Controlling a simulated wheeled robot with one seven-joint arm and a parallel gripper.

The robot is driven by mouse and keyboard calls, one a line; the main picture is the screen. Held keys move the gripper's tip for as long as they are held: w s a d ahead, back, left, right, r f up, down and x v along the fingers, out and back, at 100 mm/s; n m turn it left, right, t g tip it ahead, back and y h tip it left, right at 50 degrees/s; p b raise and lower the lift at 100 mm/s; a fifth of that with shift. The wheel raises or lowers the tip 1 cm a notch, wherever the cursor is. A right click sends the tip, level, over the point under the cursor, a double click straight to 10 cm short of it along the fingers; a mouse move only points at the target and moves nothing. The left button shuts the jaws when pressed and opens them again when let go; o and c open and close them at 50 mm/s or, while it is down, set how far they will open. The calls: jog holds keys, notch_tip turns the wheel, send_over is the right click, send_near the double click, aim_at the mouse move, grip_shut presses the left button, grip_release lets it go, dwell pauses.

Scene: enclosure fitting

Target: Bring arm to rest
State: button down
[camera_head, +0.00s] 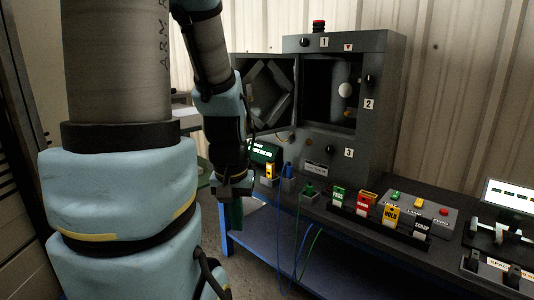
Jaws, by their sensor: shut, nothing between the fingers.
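My arm, blue and grey, fills the left part of the head view. It bends over at the top and comes down at the centre left. My gripper (233,214) points down in front of the left end of the bench (345,236). It is shut, and I see nothing held in it. The fingertips are dark and small, so their detail is hard to make out. My forearm and wrist hide part of what lies behind, including some of the bench's left end.
A grey enclosure (378,132) stands on the bench with its door (268,66) swung open to the left. Coloured labelled blocks (390,214), a button box (418,211) and connectors with blue and green cables (308,192) lie along the bench. Floor shows at lower left.

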notch_tip(320, 180, up, 14)
jog(key=p, duration=1.1)
jog(key=c, duration=1.6)
grip_release()
jog(key=shift+f, duration=0.1)
